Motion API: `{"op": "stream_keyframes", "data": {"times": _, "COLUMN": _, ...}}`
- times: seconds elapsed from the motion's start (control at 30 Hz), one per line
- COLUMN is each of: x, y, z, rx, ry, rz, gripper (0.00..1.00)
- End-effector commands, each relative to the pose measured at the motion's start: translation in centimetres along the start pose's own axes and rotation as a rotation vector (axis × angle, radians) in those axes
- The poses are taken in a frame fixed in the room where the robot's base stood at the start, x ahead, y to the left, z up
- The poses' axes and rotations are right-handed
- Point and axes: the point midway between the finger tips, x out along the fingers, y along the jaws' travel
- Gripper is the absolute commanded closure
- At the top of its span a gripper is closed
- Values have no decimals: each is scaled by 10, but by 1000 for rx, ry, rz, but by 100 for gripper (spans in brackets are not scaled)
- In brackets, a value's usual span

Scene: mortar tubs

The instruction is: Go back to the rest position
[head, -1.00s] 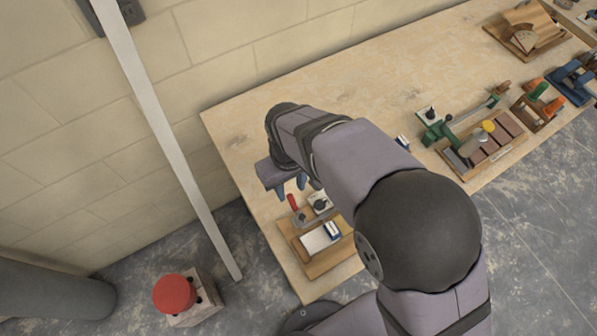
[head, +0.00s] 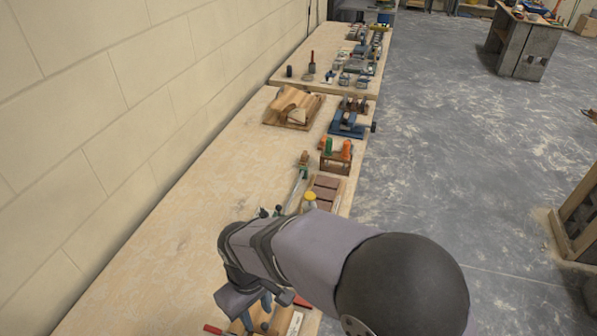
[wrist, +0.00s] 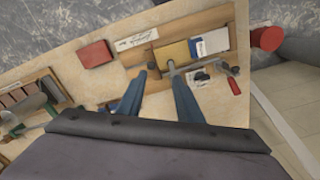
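My gripper (head: 258,306) hangs over the near end of the long wooden bench (head: 170,255) in the head view. In the wrist view its two blue fingers (wrist: 158,76) are spread apart with nothing between them. They point at a wooden tray (wrist: 150,82). The tray holds a written white card (wrist: 136,40), a yellow block (wrist: 172,53) and a blue-and-white box (wrist: 211,43). My arm hides part of this end of the bench in the head view.
A red block (wrist: 95,54) lies beside the tray. A red-handled tool (wrist: 234,84) lies at its other side. A red round top (wrist: 267,38) stands off the bench end. Further along are an orange-and-green-handled rack (head: 336,155) and a blue vise-like tool (head: 350,125). A wall borders the left.

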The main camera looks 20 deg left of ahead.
Motion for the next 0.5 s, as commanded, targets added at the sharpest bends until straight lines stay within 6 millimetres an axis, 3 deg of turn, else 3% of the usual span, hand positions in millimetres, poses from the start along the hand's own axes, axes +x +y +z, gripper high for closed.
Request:
{"op": "stream_keyframes", "data": {"times": 0.03, "x": -2, "y": 30, "z": 15, "rx": 85, "ry": 1, "rz": 0, "gripper": 67}}
{"op": "stream_keyframes", "data": {"times": 0.2, "x": -9, "y": 104, "z": 75, "rx": 338, "ry": 1, "rz": 0, "gripper": 67}}
{"op": "stream_keyframes", "data": {"times": 0.33, "x": -12, "y": 144, "z": 130, "rx": 532, "ry": 2, "rz": 1, "gripper": 67}}
{"op": "stream_keyframes", "data": {"times": 0.5, "x": -10, "y": 172, "z": 203, "rx": 776, "ry": 1, "rz": 1, "gripper": 67}}
